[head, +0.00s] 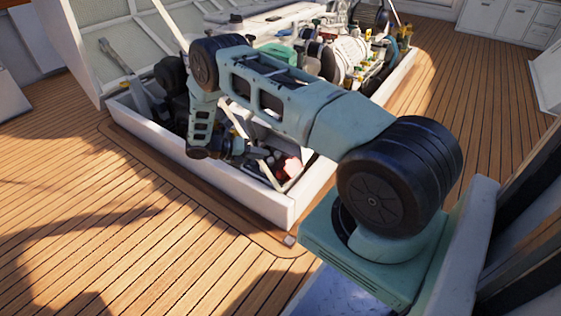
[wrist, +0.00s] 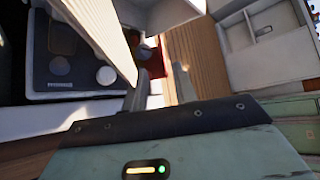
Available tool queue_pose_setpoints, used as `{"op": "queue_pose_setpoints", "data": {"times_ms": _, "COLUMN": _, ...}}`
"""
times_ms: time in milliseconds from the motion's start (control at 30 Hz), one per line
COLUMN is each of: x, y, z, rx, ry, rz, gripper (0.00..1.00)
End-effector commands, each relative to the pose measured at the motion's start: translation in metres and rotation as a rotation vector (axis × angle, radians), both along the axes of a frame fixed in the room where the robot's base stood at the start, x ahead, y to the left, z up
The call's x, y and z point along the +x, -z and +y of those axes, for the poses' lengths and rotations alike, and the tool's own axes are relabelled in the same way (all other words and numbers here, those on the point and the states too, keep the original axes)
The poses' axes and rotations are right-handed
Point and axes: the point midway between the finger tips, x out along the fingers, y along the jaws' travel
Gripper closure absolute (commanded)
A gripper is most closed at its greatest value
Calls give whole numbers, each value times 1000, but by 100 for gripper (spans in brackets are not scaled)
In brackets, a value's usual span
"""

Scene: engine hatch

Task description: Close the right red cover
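A red part (head: 290,166), which looks like a red cover, sits low inside the near end of the white engine hatch box. Only part of it shows, and I cannot tell whether it is the right cover or how far it stands open. In the wrist view a small dark red patch (wrist: 153,62) shows beyond the fingers, partly hidden by a pale strut. My gripper (wrist: 160,90) has its two fingers apart, with nothing visible between them. In the head view my gripper (head: 256,152) is inside the hatch box, to the left of the red part and apart from it.
A thin pale strut (head: 262,160) slants close by my gripper; a pale bar (wrist: 98,30) crosses the wrist view. The hatch box's white wall (head: 235,195) stands in front. Engine parts (head: 345,55) fill the far end. Wooden deck (head: 90,200) is clear to the left.

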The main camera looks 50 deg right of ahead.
Motion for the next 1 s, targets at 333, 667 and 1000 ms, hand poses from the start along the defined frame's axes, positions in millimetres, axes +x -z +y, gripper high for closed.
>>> {"op": "queue_pose_setpoints", "data": {"times_ms": 333, "x": -34, "y": 31, "z": -49, "rx": -1, "ry": 4, "rz": 1, "gripper": 72}}
{"op": "queue_pose_setpoints", "data": {"times_ms": 667, "x": -43, "y": 37, "z": -64, "rx": 1, "ry": 1, "rz": 0, "gripper": 72}}
{"op": "queue_pose_setpoints", "data": {"times_ms": 1000, "x": -43, "y": 37, "z": -64, "rx": 0, "ry": 1, "rz": 1, "gripper": 100}}
